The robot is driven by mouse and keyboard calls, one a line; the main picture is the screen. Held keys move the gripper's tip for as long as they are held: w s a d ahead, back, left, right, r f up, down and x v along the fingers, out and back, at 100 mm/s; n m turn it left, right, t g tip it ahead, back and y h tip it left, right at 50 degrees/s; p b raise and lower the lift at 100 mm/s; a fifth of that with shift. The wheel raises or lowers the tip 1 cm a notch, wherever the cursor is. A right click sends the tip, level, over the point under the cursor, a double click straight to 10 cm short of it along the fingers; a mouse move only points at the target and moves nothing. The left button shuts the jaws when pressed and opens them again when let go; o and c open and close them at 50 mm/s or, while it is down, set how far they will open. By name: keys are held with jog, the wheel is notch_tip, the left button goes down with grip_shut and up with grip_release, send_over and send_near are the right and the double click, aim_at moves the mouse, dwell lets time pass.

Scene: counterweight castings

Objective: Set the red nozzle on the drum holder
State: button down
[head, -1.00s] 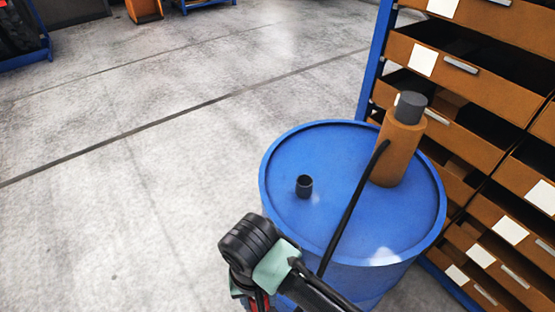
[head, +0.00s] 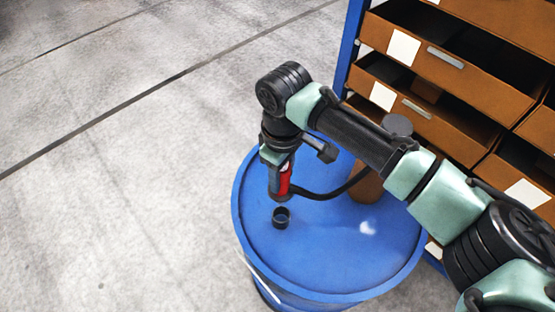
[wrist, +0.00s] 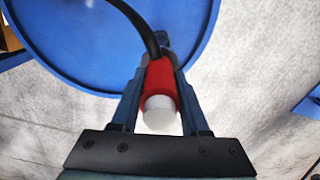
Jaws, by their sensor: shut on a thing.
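My gripper (head: 277,178) is shut on the red nozzle (head: 285,179), which hangs close to upright over the blue drum. In the wrist view the nozzle (wrist: 160,82) sits between both fingers, its white end towards the camera and a black hose running from its far end. The drum holder (head: 281,217), a short dark open cup, stands on the drum lid just below the nozzle. The nozzle's lower end appears slightly above the cup, apart from it. In the wrist view the cup is mostly hidden behind the nozzle.
The blue drum (head: 330,262) carries an orange cylinder (head: 367,186) with a dark cap, partly hidden behind my arm. The black hose (head: 330,192) runs from it to the nozzle. A rack of orange bins (head: 440,85) stands close behind at right. Open floor lies left.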

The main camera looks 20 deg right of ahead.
aim_at(283, 190)
jog(key=shift+s+r+p, duration=0.2)
jog(key=shift+s+p, duration=0.1)
jog(key=shift+p, duration=0.1)
jog(key=shift+w+f+b, duration=0.15)
jog(key=shift+f+b, duration=1.7)
jog(key=shift+f, duration=1.05)
jog(key=shift+d+f, duration=0.1)
jog(key=shift+f, duration=0.05)
jog(key=shift+p, duration=0.6)
jog(key=shift+f+b, duration=1.9)
jog(key=shift+f, duration=1.35)
jog(key=shift+c, duration=1.6)
grip_release()
notch_tip(283, 190, up, 13)
jog(key=b, duration=0.2)
jog(key=shift+b, duration=0.4)
